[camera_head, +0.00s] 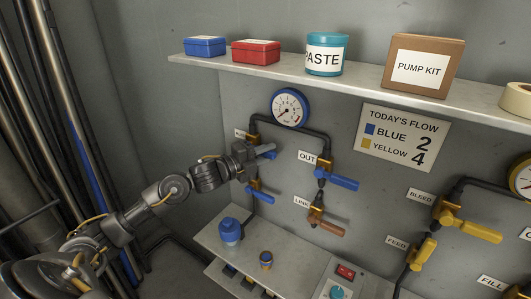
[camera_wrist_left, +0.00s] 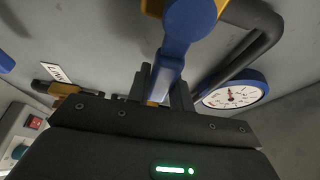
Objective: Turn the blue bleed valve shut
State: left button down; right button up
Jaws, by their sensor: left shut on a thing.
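The blue bleed valve's handle (camera_head: 266,150) sticks out to the right just below the blue-rimmed gauge, on the dark pipe at the wall. A label beside it is mostly hidden behind my arm, so its word cannot be read in full. My left gripper (camera_head: 255,155) is at this handle and covers the valve body. In the left wrist view the blue handle (camera_wrist_left: 169,62) runs down between the two fingers of my left gripper (camera_wrist_left: 163,88), which is shut on it. My right gripper is in neither view.
Another blue handle (camera_head: 262,195) lies close below my left gripper. The OUT valve's blue handle (camera_head: 343,182) and the LINK valve's orange handle (camera_head: 331,229) are to the right. The blue-rimmed gauge (camera_head: 289,108) is just above. A shelf (camera_head: 330,75) carries boxes and a paste tub.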

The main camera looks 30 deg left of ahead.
pick_arm(q)
jog(key=shift+f, duration=0.25)
dwell(0.3)
jog(key=c, duration=1.2)
grip_release()
jog(key=shift+c, duration=0.2)
jog(key=shift+s+a, duration=0.2)
jog(key=shift+s, duration=0.15)
jog(key=b+v, duration=0.3)
jog(key=v, duration=0.7)
jog(key=shift+b, duration=0.4)
jog(key=shift+r, duration=0.1)
